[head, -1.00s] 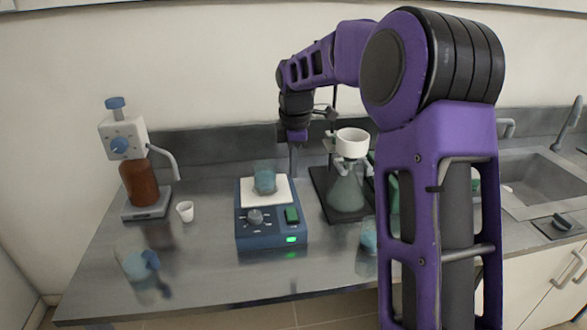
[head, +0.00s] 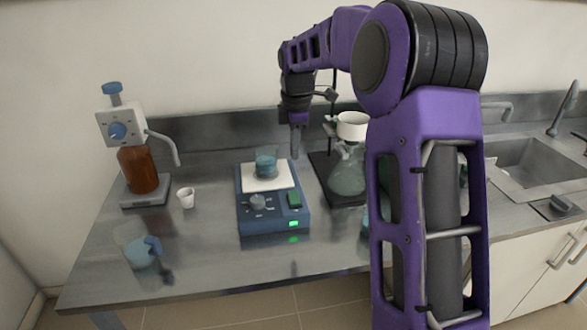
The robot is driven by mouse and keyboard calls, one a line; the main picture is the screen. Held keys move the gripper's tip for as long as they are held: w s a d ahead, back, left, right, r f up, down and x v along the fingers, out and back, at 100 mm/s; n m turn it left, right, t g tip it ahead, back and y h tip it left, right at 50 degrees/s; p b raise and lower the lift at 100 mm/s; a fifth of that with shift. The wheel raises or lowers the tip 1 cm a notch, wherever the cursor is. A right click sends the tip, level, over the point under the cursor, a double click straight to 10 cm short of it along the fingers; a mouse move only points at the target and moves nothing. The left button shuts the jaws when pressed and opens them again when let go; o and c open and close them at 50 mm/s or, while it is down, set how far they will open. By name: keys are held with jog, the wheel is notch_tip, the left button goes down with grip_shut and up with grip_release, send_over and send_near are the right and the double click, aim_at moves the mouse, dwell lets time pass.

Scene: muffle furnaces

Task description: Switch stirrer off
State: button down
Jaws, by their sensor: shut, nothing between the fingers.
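The stirrer (head: 268,222) is a blue box on the steel bench with a white top plate. A glass beaker (head: 266,162) with bluish liquid stands on the plate. Its front has a grey round knob (head: 257,202) at the left, a green rocker switch (head: 294,200) at the right and a lit green lamp (head: 293,224) below that switch. My gripper (head: 294,152) points down behind and to the right of the beaker, above the bench and apart from the stirrer. It is shut and empty; its fingertips are small in this view.
A brown bottle with a dispenser (head: 138,168) and a small white cup (head: 186,197) stand at left. A filter flask with a white funnel (head: 347,172) stands just right of my gripper. A sink (head: 535,165) is far right.

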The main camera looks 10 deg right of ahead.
aim_at(293, 194)
jog(key=f, duration=0.4)
jog(key=w+f, duration=0.1)
jog(key=f, duration=0.3)
jog(key=w+f+b, duration=0.1)
jog(key=f, duration=0.4)
jog(key=shift+f, duration=0.25)
jog(key=shift+s+f, duration=0.1)
jog(key=shift+s, duration=0.7)
jog(key=shift+r, duration=0.2)
